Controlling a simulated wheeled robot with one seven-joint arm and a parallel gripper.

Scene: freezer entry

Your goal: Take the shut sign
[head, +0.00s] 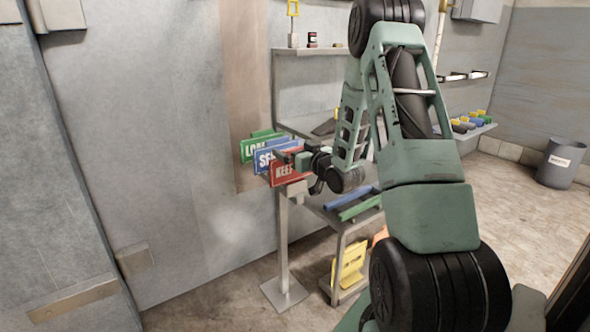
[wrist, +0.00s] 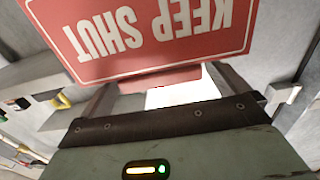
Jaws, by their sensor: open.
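The red KEEP SHUT sign (head: 286,170) stands at the front of a rack of signs in the head view, partly hidden by my gripper (head: 291,157). In the wrist view the red sign (wrist: 150,35) appears upside down and large, across the top. My gripper (wrist: 165,88) is open there, its two fingers spread apart just below the sign's lettered face in the picture. I cannot tell whether the fingers touch it. A blue sign (head: 264,158) and a green sign (head: 249,150) stand behind the red one, each partly covered.
The signs sit on a post with a flat base (head: 284,294) by the grey wall. To its right is a shelf unit (head: 340,230) with blue and green bars and a yellow sign (head: 349,266) below. A grey bin (head: 562,165) stands far right; floor before it is clear.

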